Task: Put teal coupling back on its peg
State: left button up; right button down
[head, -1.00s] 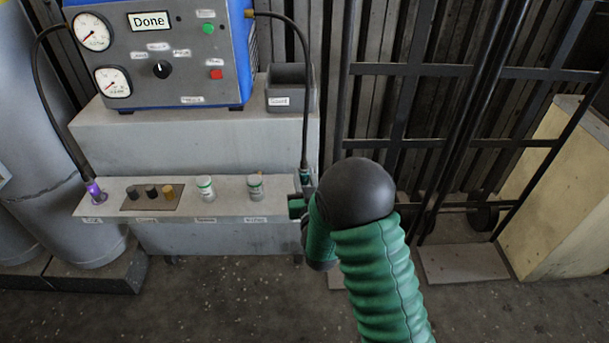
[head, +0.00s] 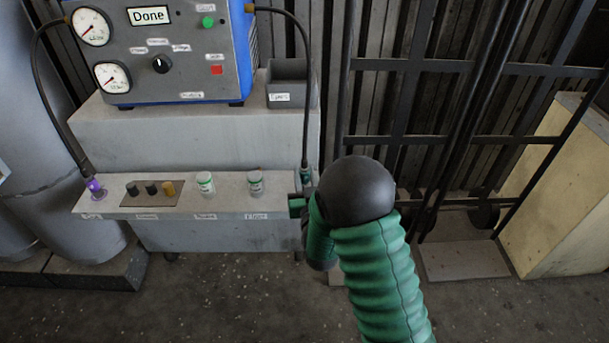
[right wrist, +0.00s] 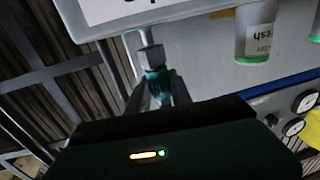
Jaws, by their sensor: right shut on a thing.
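The teal coupling (head: 306,175) hangs at the end of a black hose, at the right end of the grey bench shelf (head: 230,201). My right gripper (head: 306,190) is shut on it. In the right wrist view the teal coupling (right wrist: 158,84) sits between the fingers of my right gripper (right wrist: 160,98), with a grey metal end pointing away. The coupling's peg cannot be made out, and my gripper and arm cover part of the shelf's right end. My left gripper is not in view.
A purple coupling (head: 95,188) stands at the shelf's left end. Two white-and-green jars (head: 205,184) and a plate with small fittings (head: 152,194) stand between. Behind are a blue-grey machine reading "Done" (head: 150,16) and a dark bin (head: 288,84). A black metal frame (head: 450,70) is at right.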

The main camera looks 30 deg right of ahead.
jog(key=shift+f+b, duration=0.85)
jog(key=shift+f, duration=0.15)
jog(key=c, duration=1.1)
grip_release()
jog(key=p+v, duration=1.2)
jog(key=v, duration=0.5)
jog(key=shift+w+f, duration=0.1)
